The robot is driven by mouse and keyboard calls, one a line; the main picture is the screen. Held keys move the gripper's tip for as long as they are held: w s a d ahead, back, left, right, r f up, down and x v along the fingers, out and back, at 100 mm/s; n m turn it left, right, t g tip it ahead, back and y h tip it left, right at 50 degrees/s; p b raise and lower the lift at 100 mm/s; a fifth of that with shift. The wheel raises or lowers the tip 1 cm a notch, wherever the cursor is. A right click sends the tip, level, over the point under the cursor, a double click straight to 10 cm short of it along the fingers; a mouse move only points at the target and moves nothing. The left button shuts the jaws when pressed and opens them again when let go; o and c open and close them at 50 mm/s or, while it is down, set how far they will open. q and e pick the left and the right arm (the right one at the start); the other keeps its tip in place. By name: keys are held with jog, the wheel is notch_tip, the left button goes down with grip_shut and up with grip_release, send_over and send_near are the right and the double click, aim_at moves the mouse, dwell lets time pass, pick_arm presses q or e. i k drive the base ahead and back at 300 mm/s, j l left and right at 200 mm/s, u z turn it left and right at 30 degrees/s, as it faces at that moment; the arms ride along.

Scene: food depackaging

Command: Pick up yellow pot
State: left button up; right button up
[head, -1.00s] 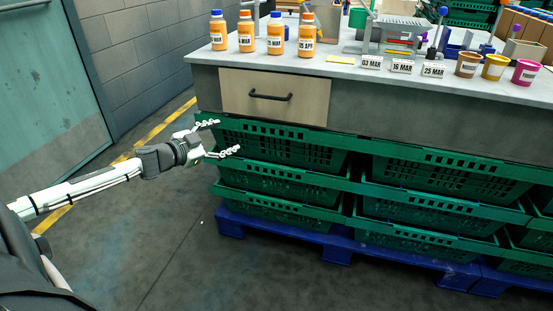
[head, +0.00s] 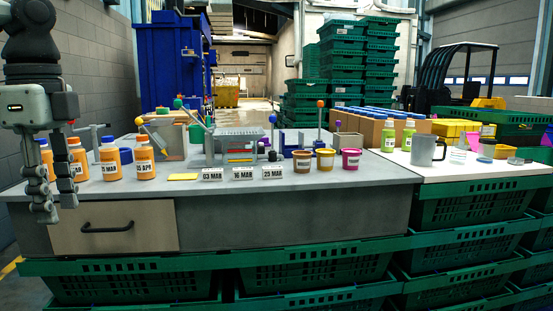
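The yellow pot (head: 325,159) stands upright on the grey worktop, between a brown pot (head: 302,160) on its left and a magenta pot (head: 350,159) on its right. My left gripper (head: 56,208) hangs at the far left of the head view with its fingers pointing down. Its fingers are apart with nothing between them. It is in front of the orange bottles and far to the left of the yellow pot. My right gripper is not in view.
Orange bottles (head: 110,158) stand on the left of the worktop (head: 235,198). Date cards (head: 243,173) stand left of the pots. Behind are levers and a grey device (head: 236,146). A grey mug (head: 423,150) and green bottles (head: 388,136) stand on the right. The front strip of worktop is clear.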

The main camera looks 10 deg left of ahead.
aim_at(325, 157)
jog(key=i+l, duration=1.85)
jog(key=i+l+z, duration=0.05)
